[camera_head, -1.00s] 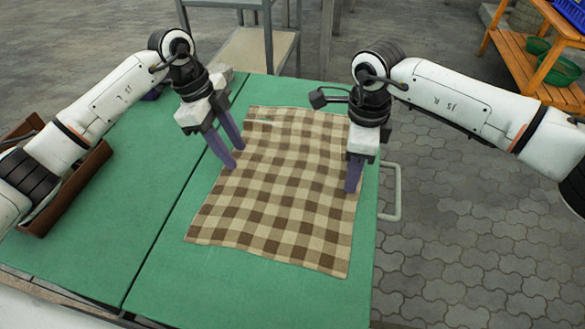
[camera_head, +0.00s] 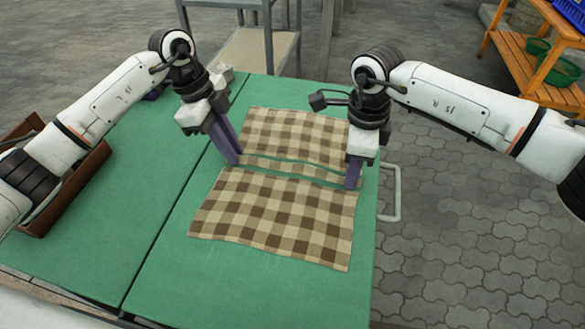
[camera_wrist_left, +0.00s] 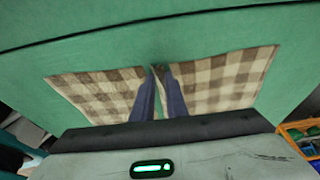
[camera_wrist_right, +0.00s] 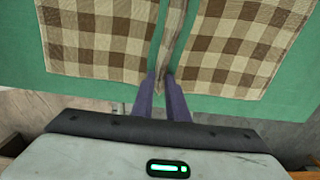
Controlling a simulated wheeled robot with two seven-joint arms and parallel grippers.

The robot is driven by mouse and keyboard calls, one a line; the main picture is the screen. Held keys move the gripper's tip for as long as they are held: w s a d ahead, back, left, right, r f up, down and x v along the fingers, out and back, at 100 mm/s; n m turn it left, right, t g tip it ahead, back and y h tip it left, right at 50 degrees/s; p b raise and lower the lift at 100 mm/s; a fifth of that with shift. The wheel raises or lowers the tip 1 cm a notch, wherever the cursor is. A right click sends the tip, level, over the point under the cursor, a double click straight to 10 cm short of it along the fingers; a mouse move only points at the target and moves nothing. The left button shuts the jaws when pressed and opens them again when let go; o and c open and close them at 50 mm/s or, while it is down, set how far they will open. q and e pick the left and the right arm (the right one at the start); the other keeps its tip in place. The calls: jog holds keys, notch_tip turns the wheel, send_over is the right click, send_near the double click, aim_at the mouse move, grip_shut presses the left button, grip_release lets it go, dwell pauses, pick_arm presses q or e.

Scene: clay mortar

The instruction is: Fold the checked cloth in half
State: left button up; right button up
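The brown-and-cream checked cloth (camera_head: 276,216) lies on the green table. Bands of green now show across its middle, splitting it visibly into a near part, a far part (camera_head: 295,137) and a narrow strip (camera_head: 290,171) between. Whether the strip is raised or the bands are sunk into the table I cannot tell. My left gripper (camera_head: 234,162) is shut on the strip's left end, at the table surface; its fingers also show in the left wrist view (camera_wrist_left: 159,72). My right gripper (camera_head: 353,186) is shut on the strip's right end; its fingers show in the right wrist view (camera_wrist_right: 161,77).
The green table (camera_head: 150,230) has bare room left of the cloth and a little in front of it. A brown wooden box (camera_head: 75,190) is partly hidden by my left arm. A metal rail (camera_head: 392,190) juts from the right edge. An orange shelf (camera_head: 545,60) stands far right.

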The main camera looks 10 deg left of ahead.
pick_arm(q)
grip_shut()
pick_arm(e)
jog(key=shift+f, duration=0.1)
grip_shut()
